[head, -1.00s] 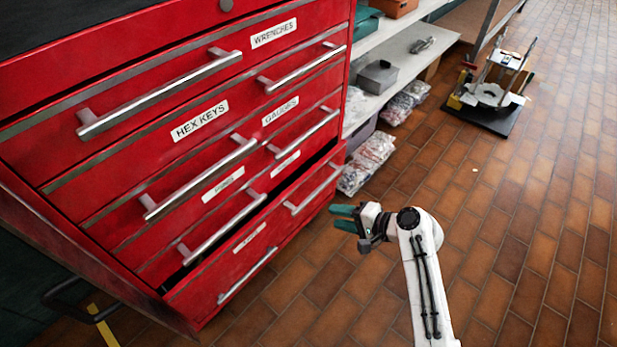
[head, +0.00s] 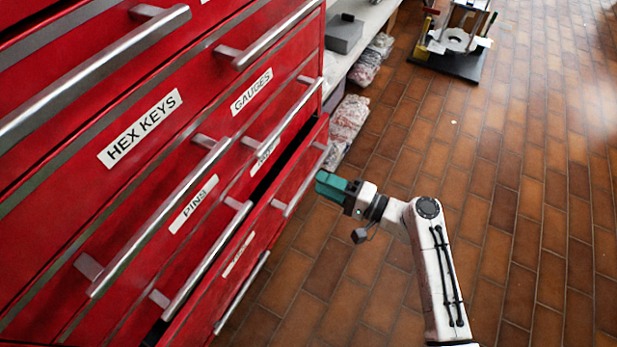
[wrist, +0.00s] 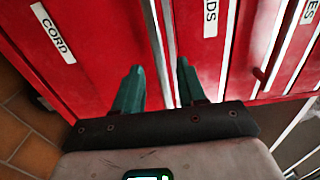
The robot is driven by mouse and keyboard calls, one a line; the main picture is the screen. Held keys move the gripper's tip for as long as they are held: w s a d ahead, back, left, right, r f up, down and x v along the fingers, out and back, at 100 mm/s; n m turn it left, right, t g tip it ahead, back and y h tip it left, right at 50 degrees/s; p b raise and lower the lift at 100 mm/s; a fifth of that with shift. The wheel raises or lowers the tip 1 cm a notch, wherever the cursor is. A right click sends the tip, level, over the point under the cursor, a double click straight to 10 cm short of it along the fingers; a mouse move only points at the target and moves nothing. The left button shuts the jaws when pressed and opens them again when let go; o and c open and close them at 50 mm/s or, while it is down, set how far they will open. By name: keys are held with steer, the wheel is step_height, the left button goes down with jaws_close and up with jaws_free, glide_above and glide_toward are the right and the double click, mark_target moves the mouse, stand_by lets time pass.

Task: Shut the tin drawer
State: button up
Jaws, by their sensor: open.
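The red tool cabinet fills the left of the head view. One low drawer (head: 262,222) stands out from it, with a dark gap above its front. Its label is too small to read, so I cannot confirm that it is the tin drawer. A silver handle (head: 301,181) is at its right part. My gripper (head: 326,186) is beside the drawer's right part, just right of that handle. In the wrist view, the green fingers (wrist: 158,88) are apart and empty, facing the red front. A silver handle (wrist: 159,45) shows between and beyond them; contact cannot be told.
Other drawers carry labels such as HEX KEYS (head: 140,128) and GAUGES (head: 251,91). A shelf with a grey box (head: 344,33) and bagged goods (head: 347,126) stands beyond the cabinet. A black-based stand (head: 452,60) is farther off. The brick floor at right is clear.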

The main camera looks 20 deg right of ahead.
mark_target(312, 179)
steer(key=shift+b+x, duration=0.4)
steer(key=shift+x, duration=1.95)
jaws_close()
